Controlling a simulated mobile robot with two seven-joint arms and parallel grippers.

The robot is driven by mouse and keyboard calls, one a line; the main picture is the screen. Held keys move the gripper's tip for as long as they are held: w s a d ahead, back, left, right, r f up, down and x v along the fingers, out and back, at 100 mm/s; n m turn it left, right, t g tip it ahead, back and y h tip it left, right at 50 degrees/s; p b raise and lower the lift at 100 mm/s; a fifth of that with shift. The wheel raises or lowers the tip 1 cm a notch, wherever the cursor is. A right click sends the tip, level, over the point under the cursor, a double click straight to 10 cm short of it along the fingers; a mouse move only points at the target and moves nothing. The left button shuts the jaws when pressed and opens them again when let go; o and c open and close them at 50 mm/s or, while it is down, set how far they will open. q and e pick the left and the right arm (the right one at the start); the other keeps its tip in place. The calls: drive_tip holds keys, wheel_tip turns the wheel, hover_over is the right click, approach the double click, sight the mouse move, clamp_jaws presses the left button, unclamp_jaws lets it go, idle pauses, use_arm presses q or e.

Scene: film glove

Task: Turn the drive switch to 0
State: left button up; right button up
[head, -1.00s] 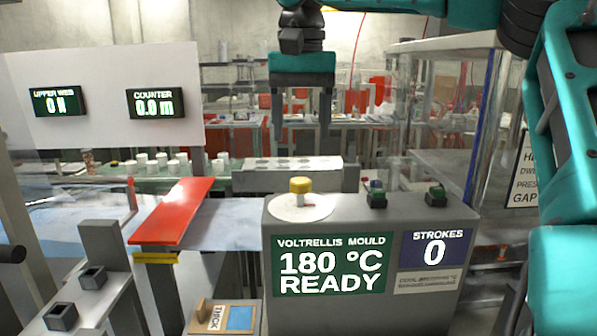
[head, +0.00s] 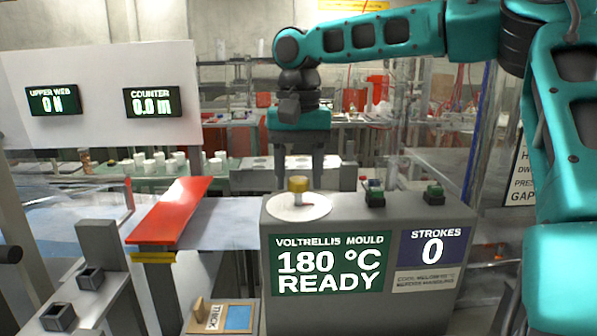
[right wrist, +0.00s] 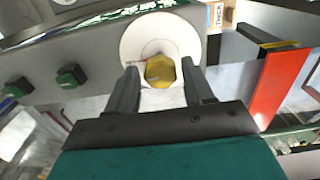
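A yellow faceted knob (head: 298,185) stands on a round white plate (head: 298,207) on top of the grey console; I take it for the drive switch. No switch marking is readable. My right gripper (head: 300,176) hangs fingers-down over the console. In the right wrist view, the knob (right wrist: 160,71) shows between the two spread fingers of the gripper (right wrist: 159,68), with gaps on both sides. The gripper is open and holds nothing. My left gripper is not in view.
Two small green-and-black switches (head: 374,194) (head: 434,193) sit right of the knob on the console (head: 345,212). Its front screen (head: 330,263) reads 180 °C READY. A red board (head: 172,210) lies to the left. Clear panels (head: 485,130) stand at the right.

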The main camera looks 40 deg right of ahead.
drive_tip(key=c, duration=0.8)
drive_tip(key=shift+n, duration=0.3)
drive_tip(key=n, duration=0.8)
drive_tip(key=shift+n, duration=0.4)
drive_tip(key=n, duration=0.4)
drive_tip(key=shift+d+n, duration=0.1)
drive_tip(key=shift+n, duration=2.1)
